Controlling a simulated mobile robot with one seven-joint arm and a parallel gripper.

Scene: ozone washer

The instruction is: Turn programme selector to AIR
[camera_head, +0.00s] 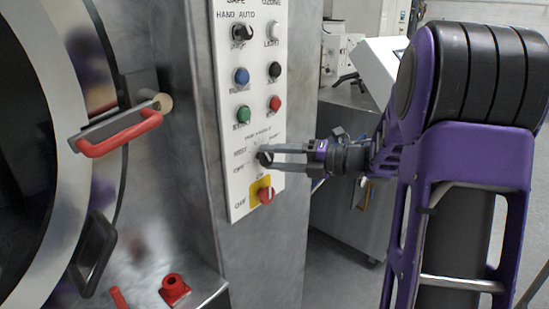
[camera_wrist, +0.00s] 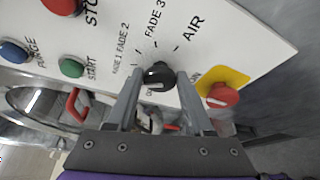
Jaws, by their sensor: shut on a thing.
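The programme selector is a small black knob (camera_wrist: 159,74) on the white control panel, with printed positions around it, including FADE 2, FADE 3 and AIR (camera_wrist: 194,28). In the head view my gripper (camera_head: 270,158) reaches the panel from the right; the knob (camera_head: 264,158) is partly hidden by the fingers.
A red switch on a yellow plate (camera_head: 265,192) sits just below the selector. Blue (camera_head: 241,76), green (camera_head: 243,113) and red (camera_head: 274,103) buttons are above. A red door handle (camera_head: 118,135) juts out at left. Free space lies right of the panel, before a grey cabinet (camera_head: 350,225).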

